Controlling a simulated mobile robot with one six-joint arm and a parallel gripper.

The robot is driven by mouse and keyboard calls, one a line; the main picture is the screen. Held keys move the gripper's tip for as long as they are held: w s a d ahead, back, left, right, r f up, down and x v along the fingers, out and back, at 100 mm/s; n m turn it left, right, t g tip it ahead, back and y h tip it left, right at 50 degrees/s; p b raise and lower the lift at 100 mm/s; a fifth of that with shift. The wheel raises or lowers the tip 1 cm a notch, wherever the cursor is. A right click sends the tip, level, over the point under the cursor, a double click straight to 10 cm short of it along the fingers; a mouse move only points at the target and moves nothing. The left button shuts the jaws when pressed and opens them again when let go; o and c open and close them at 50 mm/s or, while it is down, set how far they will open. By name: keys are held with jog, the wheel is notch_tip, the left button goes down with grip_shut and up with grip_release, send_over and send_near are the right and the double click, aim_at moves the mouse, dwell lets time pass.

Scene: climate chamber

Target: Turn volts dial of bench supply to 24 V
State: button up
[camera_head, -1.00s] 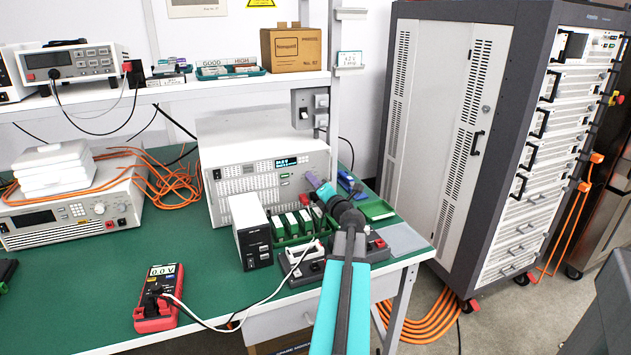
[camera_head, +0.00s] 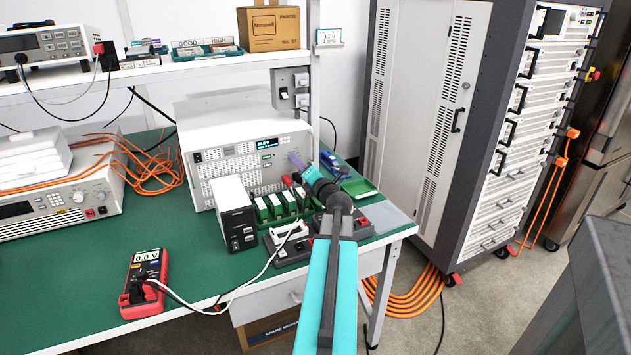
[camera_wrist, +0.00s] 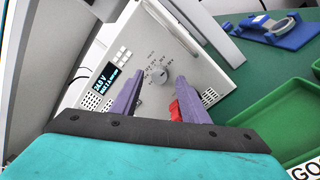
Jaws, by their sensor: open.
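The bench supply (camera_head: 243,158) is a white box at the back of the green bench. Its lit display (camera_head: 270,143) also shows in the wrist view (camera_wrist: 105,83), tilted, and appears to read 24.0 V. The volts dial (camera_wrist: 158,75) is a small grey knob beside the display, with marks around it. My gripper (camera_head: 295,160) is at the right of the supply's front and hides the dial in the head view. In the wrist view my gripper's (camera_wrist: 160,80) purple fingers are apart, one on each side of the dial. I cannot tell whether they touch it.
Red parts (camera_wrist: 174,110) show between my fingers, below the dial. A red multimeter (camera_head: 145,283) lies at front left. A cabinet (camera_head: 415,110) stands right.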

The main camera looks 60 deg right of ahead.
jog(key=p+v, duration=0.3)
jog(key=v, duration=0.6)
jog(key=shift+s, duration=0.2)
jog(key=p, duration=0.5)
jog(key=shift+s+a+r+p, duration=0.1)
jog(key=shift+s+a+p, duration=0.05)
jog(key=shift+s+p, duration=0.2)
jog(key=s+p, duration=0.1)
jog(key=p, duration=0.5)
jog(key=shift+a, duration=0.4)
jog(key=shift+s+a+p, duration=0.2)
jog(key=shift+s+p, duration=0.05)
jog(key=shift+p, duration=1.05)
